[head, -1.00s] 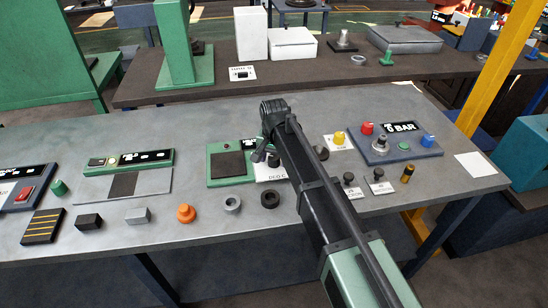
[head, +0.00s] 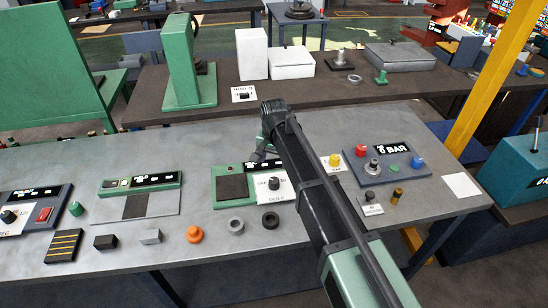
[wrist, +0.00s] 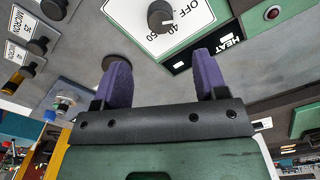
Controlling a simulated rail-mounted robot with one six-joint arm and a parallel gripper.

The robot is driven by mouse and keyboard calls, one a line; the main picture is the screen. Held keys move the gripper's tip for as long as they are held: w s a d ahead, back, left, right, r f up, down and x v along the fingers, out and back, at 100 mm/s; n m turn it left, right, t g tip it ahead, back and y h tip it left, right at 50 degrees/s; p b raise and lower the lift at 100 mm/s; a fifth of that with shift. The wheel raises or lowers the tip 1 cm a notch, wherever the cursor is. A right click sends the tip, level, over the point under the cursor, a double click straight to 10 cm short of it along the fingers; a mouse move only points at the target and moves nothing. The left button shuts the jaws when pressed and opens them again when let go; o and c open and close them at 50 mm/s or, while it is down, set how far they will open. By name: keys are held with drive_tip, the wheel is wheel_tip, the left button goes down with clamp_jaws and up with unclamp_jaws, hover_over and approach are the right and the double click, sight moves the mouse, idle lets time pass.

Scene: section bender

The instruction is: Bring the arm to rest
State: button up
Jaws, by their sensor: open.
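My gripper (wrist: 162,78) shows in the wrist view with its two purple fingers spread apart and nothing between them. In the head view my gripper (head: 261,154) is small and partly hidden by my arm, above the far part of the grey bench (head: 330,118). A white dial plate with a black knob (head: 273,184) is near it, beside a green unit with a dark pad (head: 232,187). The same knob (wrist: 160,16) appears beyond the fingers in the wrist view, apart from them.
A blue pressure panel (head: 400,171) with coloured knobs stands to the right of my arm. A yellow post (head: 490,85) rises at the right. A brown table (head: 300,88) stands behind.

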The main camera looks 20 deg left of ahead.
drive_tip(key=shift+f, duration=0.1)
drive_tip(key=s+d, duration=0.5)
drive_tip(key=d, duration=0.7)
drive_tip(key=s+d, duration=0.5)
drive_tip(key=d, duration=0.8)
drive_tip(key=s+d, duration=0.5)
drive_tip(key=d, duration=0.7)
drive_tip(key=shift+s+d, duration=0.3)
drive_tip(key=shift+d, duration=0.05)
